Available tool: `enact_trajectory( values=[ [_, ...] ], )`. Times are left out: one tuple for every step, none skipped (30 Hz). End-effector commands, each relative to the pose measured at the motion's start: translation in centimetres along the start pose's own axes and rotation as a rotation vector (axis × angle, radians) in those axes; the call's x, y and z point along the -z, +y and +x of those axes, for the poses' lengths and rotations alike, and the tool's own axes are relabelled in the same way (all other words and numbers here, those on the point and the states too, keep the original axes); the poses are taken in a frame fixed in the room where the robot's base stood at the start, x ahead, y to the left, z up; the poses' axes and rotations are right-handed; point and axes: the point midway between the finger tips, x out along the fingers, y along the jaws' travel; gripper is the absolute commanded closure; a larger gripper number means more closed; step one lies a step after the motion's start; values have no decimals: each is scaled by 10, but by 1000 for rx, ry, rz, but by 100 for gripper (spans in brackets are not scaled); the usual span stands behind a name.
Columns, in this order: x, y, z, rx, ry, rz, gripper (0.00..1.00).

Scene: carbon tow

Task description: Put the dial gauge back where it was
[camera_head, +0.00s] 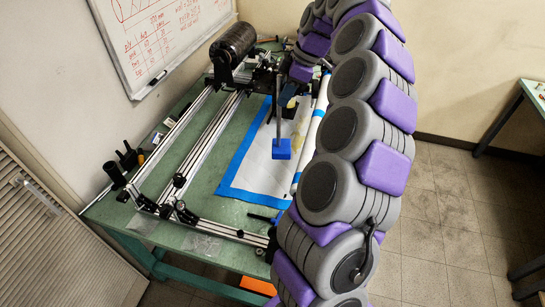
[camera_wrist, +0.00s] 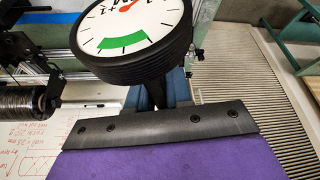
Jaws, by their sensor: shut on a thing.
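The dial gauge (camera_wrist: 132,35) fills the top of the wrist view, with a white face, a green band, a red centre and a thick black rim. My gripper (camera_wrist: 160,92) is shut on it from below. The contact itself is largely hidden behind the gauge's rim and the dark plate of my wrist. In the head view my purple and grey arm curves up the right side of the table, and its far end is near the back of the bench. The gauge cannot be made out clearly there.
A green table (camera_head: 213,178) carries an aluminium rail frame (camera_head: 205,137) with a dark roll (camera_head: 233,42) at its back. A blue-edged white sheet (camera_head: 257,170) lies right of the rails, with a blue block (camera_head: 281,149) on a grey bar over it. A whiteboard (camera_head: 165,35) hangs left.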

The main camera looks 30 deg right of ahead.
Motion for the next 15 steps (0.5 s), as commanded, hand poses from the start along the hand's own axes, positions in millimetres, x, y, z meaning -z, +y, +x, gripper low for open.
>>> enact_trajectory(
  values=[
    [-1,0,4,-5,2,8,100],
    [-3,0,7,-8,3,13,100],
    [-4,0,11,-11,3,21,100],
    [-6,0,14,-13,3,27,100],
    [-7,0,17,-16,3,34,100],
    [-9,0,22,-20,3,43,100],
    [-10,0,25,-23,3,48,100],
    [-12,0,29,-25,2,55,100],
    [-14,0,33,-28,2,64,100],
    [-15,0,36,-32,2,70,100],
    [-16,0,40,-35,3,76,100],
    [-18,0,46,-37,3,84,100],
    [-19,-1,49,-37,3,91,100],
    [-20,-1,53,-39,3,97,100],
    [-22,-1,57,-45,3,105,100]
  ],
)
